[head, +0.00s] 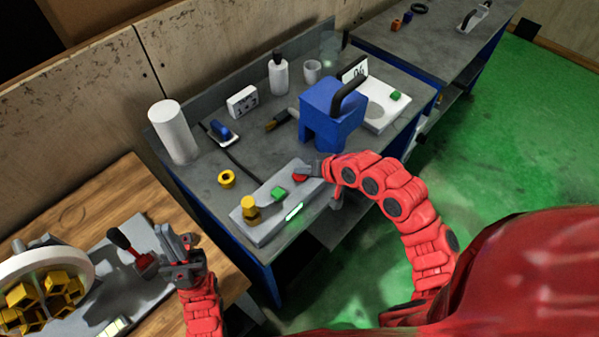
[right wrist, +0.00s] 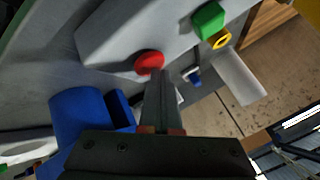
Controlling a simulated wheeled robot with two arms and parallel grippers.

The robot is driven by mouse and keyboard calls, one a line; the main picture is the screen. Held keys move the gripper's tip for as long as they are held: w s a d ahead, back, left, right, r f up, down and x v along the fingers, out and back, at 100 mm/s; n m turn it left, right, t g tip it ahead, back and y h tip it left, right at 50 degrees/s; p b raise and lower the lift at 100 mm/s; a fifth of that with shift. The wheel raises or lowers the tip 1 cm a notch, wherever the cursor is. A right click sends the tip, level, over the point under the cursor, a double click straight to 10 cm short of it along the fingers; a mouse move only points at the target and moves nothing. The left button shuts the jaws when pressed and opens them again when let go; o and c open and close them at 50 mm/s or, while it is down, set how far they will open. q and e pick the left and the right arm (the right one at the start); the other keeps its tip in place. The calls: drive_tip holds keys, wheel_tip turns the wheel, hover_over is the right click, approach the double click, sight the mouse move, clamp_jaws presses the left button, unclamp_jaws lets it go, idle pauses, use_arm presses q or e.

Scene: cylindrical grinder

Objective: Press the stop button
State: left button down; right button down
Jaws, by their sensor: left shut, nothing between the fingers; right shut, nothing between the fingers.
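A grey control box (head: 262,222) lies on the grey workbench in the head view. It carries a yellow knob (head: 249,207), a green button (head: 278,193) and a red button (head: 300,175). My right gripper (head: 308,169) is shut and empty, its fingertips right by the red button. In the right wrist view the red button (right wrist: 149,62) is just beyond the shut fingertips (right wrist: 160,75); I cannot tell whether they touch. The green button (right wrist: 208,20) is further up right there. My left gripper (head: 172,240) is shut and empty, above the wooden table at the left.
A blue machine (head: 332,110) with a black handle stands behind my right gripper. A white cylinder (head: 172,132), a yellow ring (head: 227,179) and small tools are on the workbench (head: 205,200). A white wheel with yellow parts (head: 45,290) and a red-based lever (head: 140,262) are near my left gripper.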

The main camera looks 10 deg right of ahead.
sight(302, 177)
idle(0.5)
drive_tip(key=shift+r+p, duration=0.85)
drive_tip(key=shift+r, duration=0.05)
drive_tip(key=shift+r, duration=0.1)
wheel_tip(302, 177, up, 5)
drive_tip(key=p, duration=0.4)
idle(0.6)
